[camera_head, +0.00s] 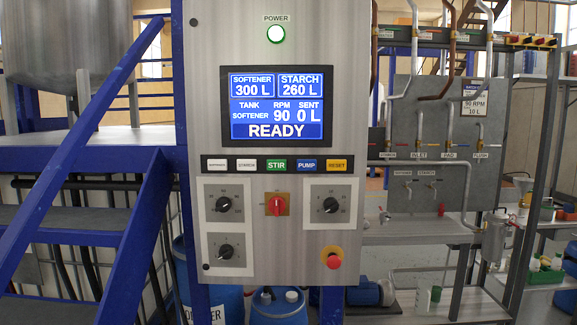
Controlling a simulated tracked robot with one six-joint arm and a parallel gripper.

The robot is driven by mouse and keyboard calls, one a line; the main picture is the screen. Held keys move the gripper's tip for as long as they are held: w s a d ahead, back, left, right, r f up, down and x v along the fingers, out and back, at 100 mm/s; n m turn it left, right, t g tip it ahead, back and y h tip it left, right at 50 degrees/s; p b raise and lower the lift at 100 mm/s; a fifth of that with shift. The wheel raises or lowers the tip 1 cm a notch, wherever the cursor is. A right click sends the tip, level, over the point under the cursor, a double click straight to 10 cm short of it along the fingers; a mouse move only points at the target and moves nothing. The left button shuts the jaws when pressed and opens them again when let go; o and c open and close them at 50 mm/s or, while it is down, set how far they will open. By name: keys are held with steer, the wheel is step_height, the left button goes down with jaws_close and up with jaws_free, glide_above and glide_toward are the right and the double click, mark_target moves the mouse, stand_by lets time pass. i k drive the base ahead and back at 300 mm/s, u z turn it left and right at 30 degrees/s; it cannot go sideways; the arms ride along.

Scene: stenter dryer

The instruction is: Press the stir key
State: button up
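The stir key is a green key labelled STIR (276,165) in the middle of the key row on the steel control panel (350,100). Softener and starch keys are to its left; a blue PUMP key (306,165) and an amber RESET key (337,165) are to its right. The screen (276,106) above reads softener 300 L, starch 260 L, tank softener, RPM 90, sent 0 L, READY. My gripper is not in view.
Below the keys are several black dials, a red switch (277,205) and a red emergency button (332,258). Blue stair rails (80,140) stand left of the panel. Pipes and a grey valve board (430,140) are at the right. The space before the panel face looks clear.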

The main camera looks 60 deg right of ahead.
mark_target(272, 164)
steer(key=z, duration=1.95)
